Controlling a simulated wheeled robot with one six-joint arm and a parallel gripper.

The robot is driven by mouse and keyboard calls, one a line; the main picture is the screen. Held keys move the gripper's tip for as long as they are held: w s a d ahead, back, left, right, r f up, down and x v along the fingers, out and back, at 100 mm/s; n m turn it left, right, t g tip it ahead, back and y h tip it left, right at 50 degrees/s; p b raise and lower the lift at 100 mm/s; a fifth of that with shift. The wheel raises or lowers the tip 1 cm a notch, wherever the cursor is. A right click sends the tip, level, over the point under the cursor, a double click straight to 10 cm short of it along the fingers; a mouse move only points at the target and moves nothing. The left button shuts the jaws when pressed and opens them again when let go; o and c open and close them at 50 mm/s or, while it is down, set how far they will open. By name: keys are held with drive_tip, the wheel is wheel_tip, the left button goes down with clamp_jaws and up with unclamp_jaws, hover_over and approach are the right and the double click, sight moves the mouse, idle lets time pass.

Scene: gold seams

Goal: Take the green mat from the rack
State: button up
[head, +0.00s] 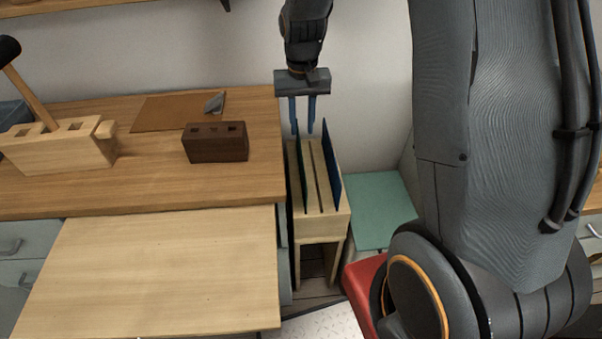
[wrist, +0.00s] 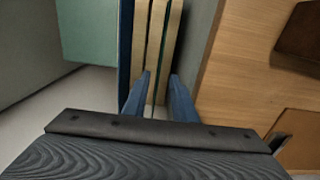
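The wooden slotted rack (head: 317,205) stands in the gap right of the bench; its slats (wrist: 157,42) show in the wrist view. A dark blue upright panel (head: 331,168) stands in its right slot and shows at left in the wrist view (wrist: 125,45). Another thin dark panel (head: 297,172) stands at its left side, nearly edge-on. Two middle slots look dark; I cannot tell whether a mat sits in them. My gripper (head: 302,130) is above the rack's far end, pointing down, blue fingers apart. In the wrist view, its fingers (wrist: 158,95) straddle the middle slats, nothing visibly gripped.
A flat teal surface (head: 380,208) lies low, right of the rack. The wooden bench (head: 150,190) at left holds a dark brown block (head: 216,143), a pale tool block (head: 60,148) and a brown sheet (head: 165,112). A red object (head: 362,290) is low beside my arm.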

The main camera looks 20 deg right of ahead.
drive_tip(key=shift+w+f, duration=0.35)
drive_tip(key=shift+f, duration=0.3)
drive_tip(key=shift+w+d+f+p, duration=0.1)
drive_tip(key=shift+f+p, duration=0.1)
drive_tip(key=shift+f, duration=0.95)
drive_tip(key=shift+w+a+f+p, duration=0.1)
drive_tip(key=shift+w+f+p, duration=0.1)
drive_tip(key=shift+f, duration=0.95)
drive_tip(key=shift+w+d+f+p, duration=0.1)
drive_tip(key=shift+f+p, duration=0.1)
drive_tip(key=shift+f, duration=0.95)
clamp_jaws()
